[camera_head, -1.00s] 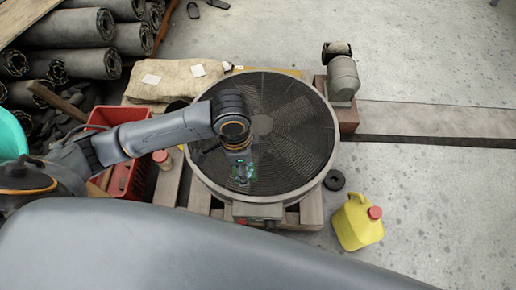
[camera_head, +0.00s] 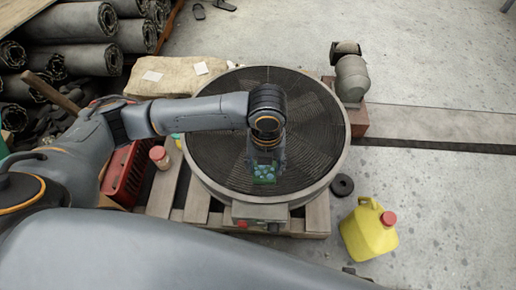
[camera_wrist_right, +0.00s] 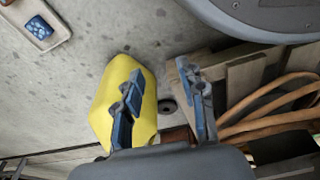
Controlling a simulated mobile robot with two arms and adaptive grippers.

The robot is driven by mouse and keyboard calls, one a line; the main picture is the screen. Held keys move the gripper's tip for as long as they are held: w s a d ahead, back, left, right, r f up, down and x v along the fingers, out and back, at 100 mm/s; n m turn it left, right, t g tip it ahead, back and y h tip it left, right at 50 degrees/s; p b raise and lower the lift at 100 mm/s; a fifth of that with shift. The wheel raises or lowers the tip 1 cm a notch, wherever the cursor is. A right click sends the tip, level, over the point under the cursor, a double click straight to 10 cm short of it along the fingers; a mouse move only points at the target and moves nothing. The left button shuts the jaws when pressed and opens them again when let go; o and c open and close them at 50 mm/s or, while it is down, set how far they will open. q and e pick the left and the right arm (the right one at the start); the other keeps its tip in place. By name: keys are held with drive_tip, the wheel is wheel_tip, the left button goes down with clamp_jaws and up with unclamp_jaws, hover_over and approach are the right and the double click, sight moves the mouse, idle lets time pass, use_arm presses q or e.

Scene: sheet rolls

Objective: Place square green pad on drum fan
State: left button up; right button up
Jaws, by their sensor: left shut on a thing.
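The drum fan (camera_head: 217,150) lies face up on a wooden pallet, its round dark grille inside a grey rim. My left gripper (camera_head: 265,168) hangs over the front middle part of the grille. It is shut on the green pad (camera_head: 265,179), which shows as a small green patterned patch at the fingertips. I cannot tell whether the pad touches the grille. My right gripper (camera_wrist_right: 160,78) shows in the right wrist view with its fingers apart and nothing between them.
A yellow jug (camera_head: 369,229) stands right of the pallet, near a black ring (camera_head: 342,185). A red crate (camera_head: 128,174) and a red-capped jar (camera_head: 159,157) are left of the fan. A motor-like grey unit (camera_head: 351,77) stands behind right. The right floor is mostly clear.

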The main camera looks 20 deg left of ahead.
use_arm(q)
drive_tip(key=w+a+f+b, duration=0.1)
drive_tip(key=w+a+f, duration=0.1)
drive_tip(key=w, duration=0.1)
drive_tip(key=w+a+f+b, duration=0.1)
drive_tip(key=w+a+f, duration=0.1)
drive_tip(key=w+f, duration=0.1)
drive_tip(key=w+a+f, duration=0.2)
drive_tip(key=w+f, duration=0.1)
drive_tip(key=shift+a+b, duration=0.1)
drive_tip(key=shift+b, duration=0.3)
drive_tip(key=shift+w+a+f, duration=0.2)
drive_tip(key=shift+f, duration=0.2)
wheel_tip(320, 180, down, 3)
drive_tip(key=shift+w+a+r+b, duration=0.1)
drive_tip(key=shift+b, duration=0.55)
drive_tip(key=shift+f, duration=0.25)
use_arm(e)
drive_tip(key=w+r+t, duration=0.1)
drive_tip(key=w+r, duration=0.3)
drive_tip(key=r, duration=1)
drive_tip(key=shift+a+r, duration=0.2)
drive_tip(key=shift+r, duration=0.05)
drive_tip(key=shift+w, duration=0.1)
